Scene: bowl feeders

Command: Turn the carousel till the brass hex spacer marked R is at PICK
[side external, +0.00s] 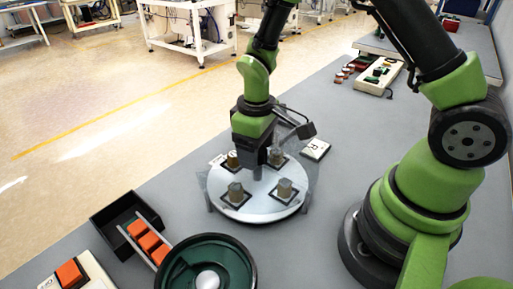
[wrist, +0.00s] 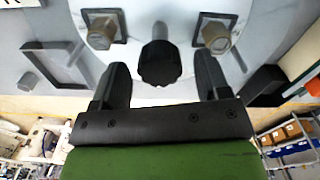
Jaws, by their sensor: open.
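The carousel (side external: 260,204) is a pale round disc on the grey bench. It carries several brass hex spacers on dark square pads, including a front-left one (side external: 236,192) and a front-right one (side external: 285,189). No letter on any spacer is readable. My gripper (side external: 258,170) points down over the disc's middle. In the wrist view my gripper (wrist: 160,72) is open, its fingers on either side of the dark centre knob (wrist: 159,64), with gaps between. Two spacers, a left one (wrist: 103,30) and a right one (wrist: 215,36), stand beyond the fingertips. The PICK mark cannot be made out.
A white card (side external: 315,150) lettered R lies right of the carousel. A dark square frame (wrist: 54,70) shows left in the wrist view.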

